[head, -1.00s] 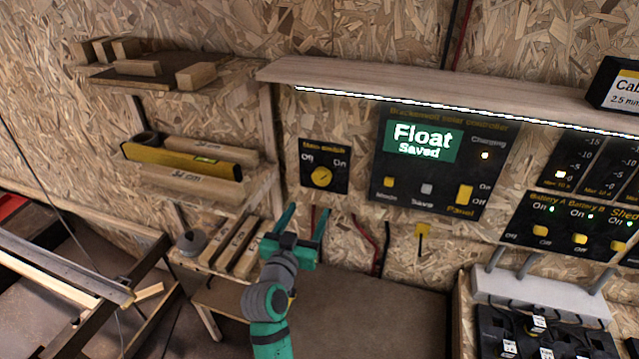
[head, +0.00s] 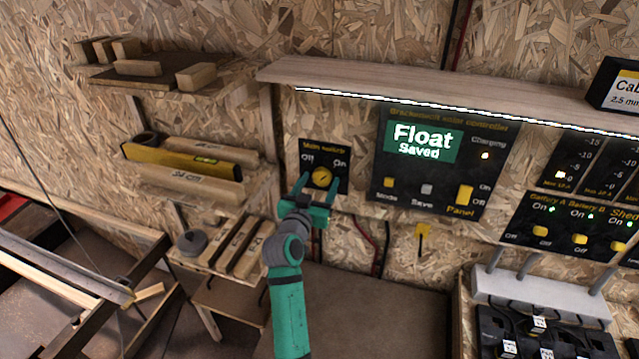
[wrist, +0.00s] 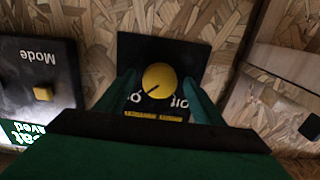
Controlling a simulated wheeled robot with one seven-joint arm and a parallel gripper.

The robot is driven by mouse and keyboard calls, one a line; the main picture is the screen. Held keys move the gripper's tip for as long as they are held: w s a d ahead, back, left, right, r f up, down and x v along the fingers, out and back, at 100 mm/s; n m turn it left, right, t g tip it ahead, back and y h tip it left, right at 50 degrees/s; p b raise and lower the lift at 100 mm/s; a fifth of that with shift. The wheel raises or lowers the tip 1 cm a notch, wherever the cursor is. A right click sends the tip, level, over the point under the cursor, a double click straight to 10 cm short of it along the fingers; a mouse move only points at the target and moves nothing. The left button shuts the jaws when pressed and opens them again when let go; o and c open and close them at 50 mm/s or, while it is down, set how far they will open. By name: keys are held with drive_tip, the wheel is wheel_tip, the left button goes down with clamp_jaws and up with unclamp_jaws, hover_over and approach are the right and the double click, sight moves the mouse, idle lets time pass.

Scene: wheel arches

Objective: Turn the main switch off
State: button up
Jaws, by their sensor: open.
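The main switch is a black panel (head: 342,157) on the chipboard wall with a yellow round knob (head: 321,177) and the words Off at left and On at right. The knob's dark pointer mark is small in the head view. In the wrist view, upside down, the yellow knob (wrist: 159,80) sits between the fingers, its mark slanting toward the lower left, the side of the On label. My gripper (head: 319,184) is open, its teal fingers reaching up at the panel's lower part, one on each side of the knob. I cannot tell whether they touch it.
The solar controller panel (head: 450,125) with a Float screen is just right of the switch. Wooden shelves (head: 165,75) with blocks and a yellow level (head: 185,163) are at left. A lit wooden ledge (head: 420,88) runs above. Battery switches (head: 575,225) are at right.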

drive_tip(key=shift+w, duration=0.2)
drive_tip(key=shift+c, duration=0.3)
drive_tip(key=c, duration=1)
